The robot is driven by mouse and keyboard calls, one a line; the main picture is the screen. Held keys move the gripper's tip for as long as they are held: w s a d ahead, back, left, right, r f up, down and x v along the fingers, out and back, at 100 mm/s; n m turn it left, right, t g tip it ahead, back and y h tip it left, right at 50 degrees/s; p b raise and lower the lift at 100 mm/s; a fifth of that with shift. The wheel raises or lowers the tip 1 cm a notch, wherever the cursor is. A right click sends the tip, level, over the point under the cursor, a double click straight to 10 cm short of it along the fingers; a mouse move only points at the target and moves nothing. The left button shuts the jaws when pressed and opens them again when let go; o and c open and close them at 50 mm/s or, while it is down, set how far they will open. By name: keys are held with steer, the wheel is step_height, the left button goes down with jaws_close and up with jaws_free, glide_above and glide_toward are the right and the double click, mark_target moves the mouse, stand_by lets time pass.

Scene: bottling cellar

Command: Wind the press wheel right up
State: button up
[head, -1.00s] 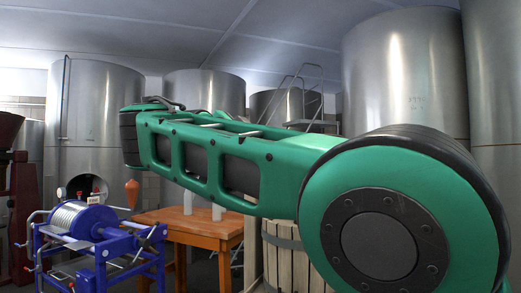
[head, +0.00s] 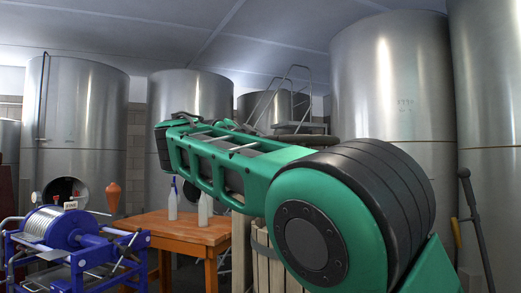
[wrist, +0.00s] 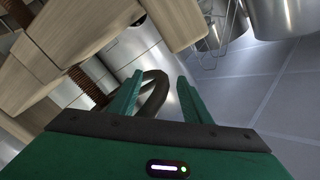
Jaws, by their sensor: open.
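In the wrist view my gripper (wrist: 161,77) is open, with its two green fingers apart. A dark curved rim, which looks like the press wheel (wrist: 157,98), shows between the fingers, closer to the left one. I cannot tell whether a finger touches it. A brown threaded screw (wrist: 86,85) runs past wooden beams (wrist: 85,28) at the left. In the head view the slatted wooden press basket (head: 263,268) is mostly hidden behind my green arm, and my gripper cannot be made out there.
An orange table (head: 185,232) with white bottles (head: 172,205) stands left of the basket. A blue machine with a drum (head: 70,235) is at the far left. Large steel tanks (head: 395,85) line the back.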

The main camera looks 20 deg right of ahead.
steer(key=shift+x, duration=1)
steer(key=shift+w, duration=0.1)
jaws_close()
steer(key=shift+a+r+y, duration=0.2)
steer(key=shift+y, duration=0.1)
steer(key=shift+a+t, duration=0.1)
steer(key=shift+t, duration=0.2)
